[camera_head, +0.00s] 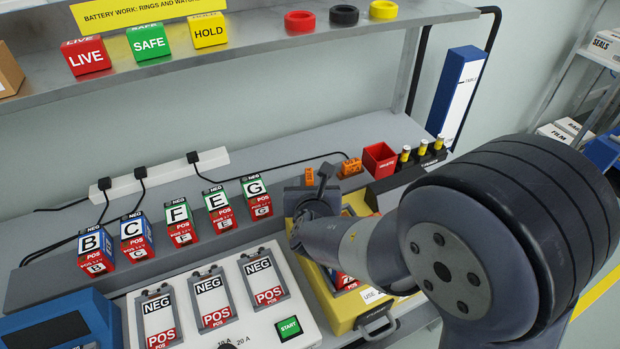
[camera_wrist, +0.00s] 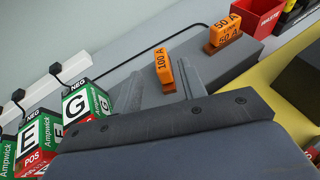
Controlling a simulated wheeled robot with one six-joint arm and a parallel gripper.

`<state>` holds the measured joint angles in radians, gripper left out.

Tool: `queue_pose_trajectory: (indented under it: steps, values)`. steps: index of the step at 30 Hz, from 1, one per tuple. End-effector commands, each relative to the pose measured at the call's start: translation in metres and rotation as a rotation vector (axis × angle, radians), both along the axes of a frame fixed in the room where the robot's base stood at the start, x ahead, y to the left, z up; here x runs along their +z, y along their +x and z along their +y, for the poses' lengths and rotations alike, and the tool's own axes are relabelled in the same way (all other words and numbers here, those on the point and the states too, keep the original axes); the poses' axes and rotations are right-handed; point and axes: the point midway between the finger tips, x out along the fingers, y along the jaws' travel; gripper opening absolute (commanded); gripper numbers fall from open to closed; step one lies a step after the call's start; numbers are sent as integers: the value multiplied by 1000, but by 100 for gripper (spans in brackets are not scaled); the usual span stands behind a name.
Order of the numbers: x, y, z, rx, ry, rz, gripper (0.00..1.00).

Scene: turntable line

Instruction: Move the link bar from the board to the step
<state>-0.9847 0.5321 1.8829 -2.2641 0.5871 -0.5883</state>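No part is plainly marked as the link bar, so I cannot tell which one it is. An orange block marked 100 A (camera_wrist: 163,66) stands on the grey bench ledge, just beyond my fingertips; it also shows in the head view (camera_head: 309,175). A second orange block marked 50 A (camera_wrist: 226,30) stands to its right on a brown base, also in the head view (camera_head: 351,167). My gripper (camera_wrist: 159,82) is open, with a gap between its fingers and nothing seen held. In the head view my gripper (camera_head: 314,187) is above the ledge, right of battery G. A white board (camera_head: 240,325) with NEG and POS pads lies in front.
Batteries B (camera_head: 96,247), C (camera_head: 136,236), F, E and G (camera_head: 257,198) stand in a row left of my gripper. A yellow case (camera_head: 342,322) is under my arm. A red waste bin (camera_head: 380,158) stands at right. A shelf (camera_head: 250,45) overhangs the back.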

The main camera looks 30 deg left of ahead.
Motion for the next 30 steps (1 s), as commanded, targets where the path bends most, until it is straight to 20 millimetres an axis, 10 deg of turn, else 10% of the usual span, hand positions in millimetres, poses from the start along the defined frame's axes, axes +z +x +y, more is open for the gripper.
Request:
queue_pose_trajectory:
  steps: [30]
  values:
    - [13, -25, -14, 0, 2, -2, 40]
